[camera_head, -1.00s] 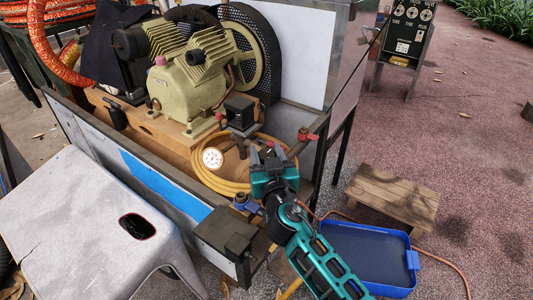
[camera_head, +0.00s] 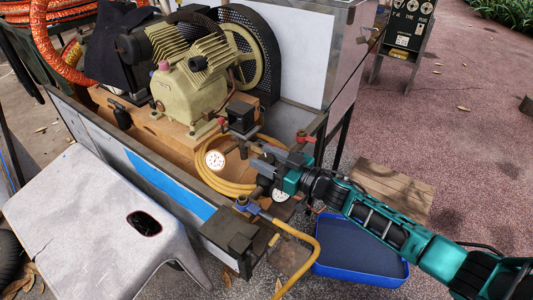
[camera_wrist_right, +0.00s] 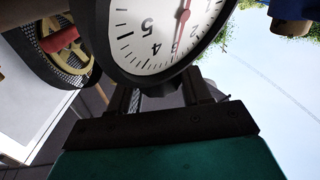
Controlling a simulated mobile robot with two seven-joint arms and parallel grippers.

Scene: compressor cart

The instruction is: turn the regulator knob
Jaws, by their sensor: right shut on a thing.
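My right gripper (camera_head: 268,163) reaches in from the right over the cart's near end and is shut at the regulator fittings. Its fingers hide most of the regulator knob between them. A round white gauge (camera_head: 280,195) shows just below the gripper. In the right wrist view a white gauge dial (camera_wrist_right: 160,32) with a red needle fills the top, close in front of the gripper (camera_wrist_right: 165,98). The knob cannot be made out there. My left gripper is not in view.
A second gauge (camera_head: 215,160) sits by the coiled yellow hose (camera_head: 228,185). A red-handled valve (camera_head: 305,137) is just behind the gripper. A blue-handled valve (camera_head: 247,205) is in front. The compressor (camera_head: 190,85) stands behind; a blue tray (camera_head: 355,262) and wooden stool (camera_head: 395,188) lie right.

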